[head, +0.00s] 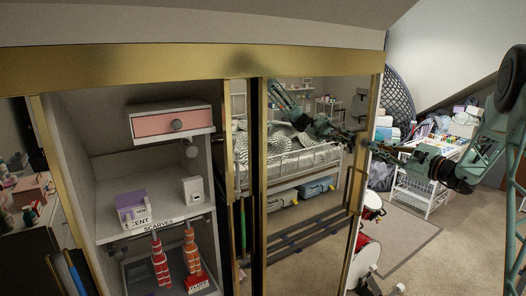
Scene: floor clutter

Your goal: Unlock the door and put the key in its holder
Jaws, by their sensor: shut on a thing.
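The mirrored sliding door (300,215) in a gold frame fills the middle of the head view. It has a handle (352,190) near its right edge. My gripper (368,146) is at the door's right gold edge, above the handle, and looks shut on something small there. This appears to be the key, but it is too small to make out. I cannot tell whether it sits in a lock. I cannot make out a key holder. The arm in the glass is a reflection of mine.
Left of the door, an open wardrobe section holds white shelves (140,190), a pink-fronted drawer (172,123), a purple box (133,208) and rolled scarves (160,262). A white cart (420,185) and a red drum (366,262) stand at the right. Some beige floor (415,245) is clear.

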